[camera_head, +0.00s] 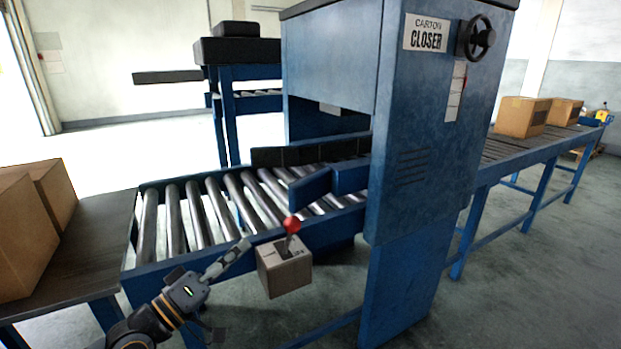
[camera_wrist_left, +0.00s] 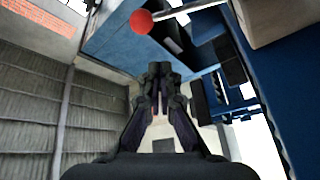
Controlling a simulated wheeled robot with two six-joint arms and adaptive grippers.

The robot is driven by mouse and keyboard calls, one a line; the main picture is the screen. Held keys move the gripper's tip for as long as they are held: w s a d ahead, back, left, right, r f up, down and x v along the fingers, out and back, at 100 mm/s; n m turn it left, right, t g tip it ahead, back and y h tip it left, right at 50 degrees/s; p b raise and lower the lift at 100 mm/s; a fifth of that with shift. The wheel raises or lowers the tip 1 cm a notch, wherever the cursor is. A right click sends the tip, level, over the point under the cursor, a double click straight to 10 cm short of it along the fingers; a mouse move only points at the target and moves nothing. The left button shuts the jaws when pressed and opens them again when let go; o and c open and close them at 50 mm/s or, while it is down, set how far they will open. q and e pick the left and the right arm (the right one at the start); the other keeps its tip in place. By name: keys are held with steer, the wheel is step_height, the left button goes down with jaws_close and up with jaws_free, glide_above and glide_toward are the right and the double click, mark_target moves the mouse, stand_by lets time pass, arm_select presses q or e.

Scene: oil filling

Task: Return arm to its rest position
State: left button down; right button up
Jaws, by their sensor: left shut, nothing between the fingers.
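My left arm comes in from the lower left of the head view. Its gripper (camera_head: 244,246) is shut and empty, pointing up and to the right beside the conveyor's front rail. In the left wrist view the two fingers (camera_wrist_left: 160,72) meet at their tips with nothing between them. A control box (camera_head: 285,275) with a red-knobbed lever (camera_head: 291,225) is just right of the gripper, apart from it. The red knob (camera_wrist_left: 141,21) also shows beyond the fingertips in the left wrist view. My right gripper is not in view.
The roller conveyor (camera_head: 205,214) runs behind the gripper into the blue carton closer machine (camera_head: 430,130). Cardboard boxes (camera_head: 25,235) stand on a dark table (camera_head: 100,235) at the left. More cartons (camera_head: 522,117) sit on the far right conveyor. The floor in front is open.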

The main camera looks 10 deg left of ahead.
arm_select(q)
steer(key=s+d+f+m+g+y, duration=0.1)
steer(key=s+f+m+g+y, duration=0.2)
steer(key=f, duration=1)
steer(key=s+f+m+g+y, duration=0.1)
steer(key=s+f+g+y, duration=0.25)
steer(key=f, duration=0.95)
steer(key=s+a+f+g+y, duration=0.25)
steer(key=s+f+g, duration=0.35)
steer(key=s+f, duration=0.75)
steer(key=s+a+f+g+y+p, duration=0.1)
steer(key=s+a+g+p, duration=0.1)
steer(key=s+p, duration=0.8)
steer(key=s+a+f+g+y+p, duration=0.1)
steer(key=s+a+p, duration=0.4)
steer(key=p, duration=1.6)
steer(key=s, duration=0.5)
steer(key=shift+s+f+m+g+y+p, duration=0.2)
steer(key=shift+s+m+g+y+p, duration=0.1)
steer(key=shift+g+y, duration=0.1)
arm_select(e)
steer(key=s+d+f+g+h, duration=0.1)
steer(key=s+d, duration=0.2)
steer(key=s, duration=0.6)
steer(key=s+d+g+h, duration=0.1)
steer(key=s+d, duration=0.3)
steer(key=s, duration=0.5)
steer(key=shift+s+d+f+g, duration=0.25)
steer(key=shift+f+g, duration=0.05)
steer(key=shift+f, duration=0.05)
